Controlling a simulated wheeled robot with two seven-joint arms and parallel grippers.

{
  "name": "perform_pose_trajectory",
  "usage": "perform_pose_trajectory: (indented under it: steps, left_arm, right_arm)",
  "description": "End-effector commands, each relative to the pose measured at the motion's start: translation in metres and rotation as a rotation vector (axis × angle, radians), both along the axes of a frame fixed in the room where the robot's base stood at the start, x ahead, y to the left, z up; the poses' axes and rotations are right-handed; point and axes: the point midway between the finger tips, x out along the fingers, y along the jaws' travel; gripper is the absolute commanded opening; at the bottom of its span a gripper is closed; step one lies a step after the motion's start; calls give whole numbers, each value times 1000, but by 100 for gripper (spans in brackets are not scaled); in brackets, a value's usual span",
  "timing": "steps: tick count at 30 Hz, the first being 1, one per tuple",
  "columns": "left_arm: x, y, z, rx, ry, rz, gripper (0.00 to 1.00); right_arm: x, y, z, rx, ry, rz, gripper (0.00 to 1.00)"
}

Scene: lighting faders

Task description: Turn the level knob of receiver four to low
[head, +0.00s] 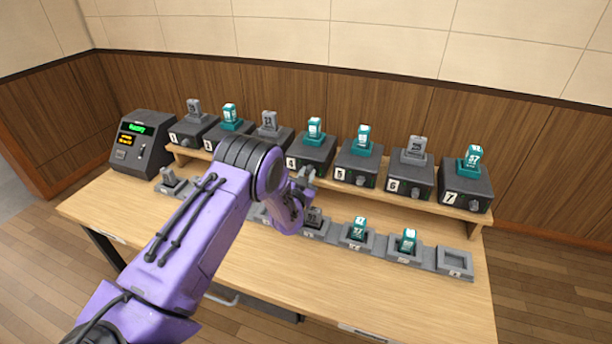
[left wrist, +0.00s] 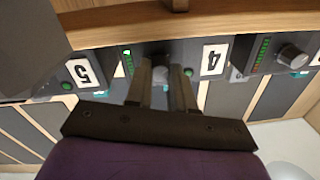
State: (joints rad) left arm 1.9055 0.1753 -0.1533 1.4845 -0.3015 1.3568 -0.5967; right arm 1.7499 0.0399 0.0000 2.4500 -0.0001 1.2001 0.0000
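Receiver four (head: 311,150) is a dark box on the raised wooden shelf with a teal pack (head: 315,128) in its top. In the left wrist view its number plate "4" (left wrist: 213,60) appears upside down. Its grey level knob (left wrist: 161,74) shows partly between my left gripper's fingers (left wrist: 165,75). A level meter (left wrist: 128,62) with a little green lit is beside it. The fingers stand apart, one on each side of the knob; whether they touch it is unclear. In the head view my left gripper (head: 304,181) is in front of receiver four and hides its knob. My right gripper is out of view.
Receiver five (head: 358,162) stands close to the right, receiver three's knob (left wrist: 292,57) to the other side. Charging slots, some with packs (head: 358,231), line the table below the shelf. A dark console (head: 142,142) is at the left. The front tabletop (head: 400,290) is clear.

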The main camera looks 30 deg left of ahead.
Motion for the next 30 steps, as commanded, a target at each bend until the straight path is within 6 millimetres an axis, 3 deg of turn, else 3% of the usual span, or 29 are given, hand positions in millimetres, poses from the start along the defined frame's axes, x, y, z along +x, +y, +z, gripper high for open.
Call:
perform_pose_trajectory:
  steps: [6, 12, 22, 23, 25, 30]
  left_arm:
    - [0, 0, -2, -20, -5, -1, 0]
    - [0, 0, -3, -222, -55, 1, 0]
    - [-1, 0, 0, -279, -66, 0, 0]
    - [-1, 0, 0, -279, -66, 0, 27]
    - [-1, 0, 0, -278, -66, 0, 49]
    - [0, 0, 0, -277, -65, 0, 49]
  right_arm:
    - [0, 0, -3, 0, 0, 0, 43]
    - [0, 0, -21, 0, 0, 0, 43]
    - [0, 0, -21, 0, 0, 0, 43]
    - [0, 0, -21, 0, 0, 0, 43]
    - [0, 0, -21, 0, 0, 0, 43]
    - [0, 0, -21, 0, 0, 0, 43]
